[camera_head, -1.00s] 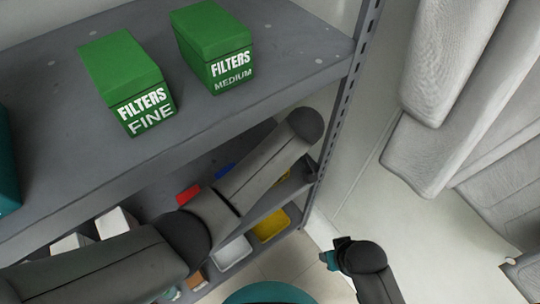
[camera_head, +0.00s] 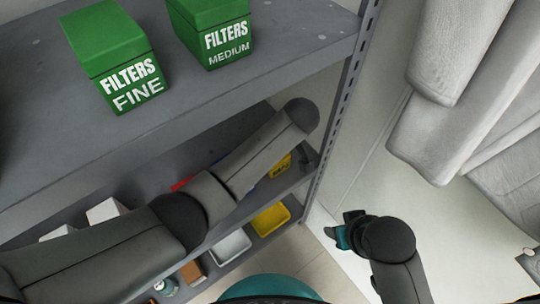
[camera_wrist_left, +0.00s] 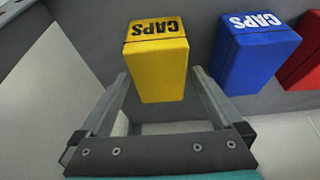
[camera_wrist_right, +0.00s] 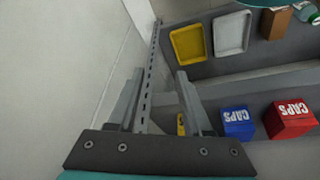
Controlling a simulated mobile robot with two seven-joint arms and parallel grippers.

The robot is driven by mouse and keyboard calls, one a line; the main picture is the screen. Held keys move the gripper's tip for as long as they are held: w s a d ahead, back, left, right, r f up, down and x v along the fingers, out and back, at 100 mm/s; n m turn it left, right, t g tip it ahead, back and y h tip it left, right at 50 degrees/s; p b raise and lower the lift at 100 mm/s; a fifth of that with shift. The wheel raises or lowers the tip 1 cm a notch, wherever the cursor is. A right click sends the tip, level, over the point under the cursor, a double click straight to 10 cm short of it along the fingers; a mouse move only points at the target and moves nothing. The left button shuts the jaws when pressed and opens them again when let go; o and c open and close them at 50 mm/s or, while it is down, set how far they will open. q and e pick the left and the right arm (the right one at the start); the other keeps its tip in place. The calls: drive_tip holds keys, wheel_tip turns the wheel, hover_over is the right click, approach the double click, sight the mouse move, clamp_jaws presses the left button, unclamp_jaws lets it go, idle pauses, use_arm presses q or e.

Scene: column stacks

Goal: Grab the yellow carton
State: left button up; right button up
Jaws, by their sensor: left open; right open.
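The yellow carton (camera_wrist_left: 157,72), marked CAPS, stands on a grey shelf in the left wrist view. My left gripper (camera_wrist_left: 160,76) is open, with its fingertips on either side of the carton's near end. I cannot tell whether they touch it. In the head view the yellow carton (camera_head: 281,166) shows partly behind my left arm, which hides the left gripper. In the right wrist view only a sliver of the yellow carton (camera_wrist_right: 181,124) shows behind a finger. My right gripper (camera_wrist_right: 159,76) is open and empty, away from the shelf.
A blue CAPS carton (camera_wrist_left: 254,58) stands right of the yellow one, with a red carton (camera_wrist_left: 303,66) beyond. Green filter boxes (camera_head: 118,58) stand on the upper shelf. A yellow tray (camera_head: 270,219) and white tray (camera_head: 231,246) are below. A perforated post (camera_head: 341,112) bounds the shelf.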

use_arm(q)
drive_tip(key=shift+b+x, duration=0.5)
drive_tip(key=shift+x, duration=0.3)
drive_tip(key=shift+w+a+f+b, duration=0.1)
drive_tip(key=shift+w+f+b, duration=0.05)
drive_tip(key=shift+f+b, duration=0.35)
drive_tip(key=shift+f, duration=0.1)
use_arm(e)
drive_tip(key=r, duration=0.1)
drive_tip(key=r+t, duration=0.1)
drive_tip(key=r, duration=0.1)
drive_tip(key=shift+w+a+r, duration=0.3)
drive_tip(key=shift+a+r, duration=0.05)
drive_tip(key=shift+a, duration=0.05)
use_arm(q)
drive_tip(key=c, duration=1.3)
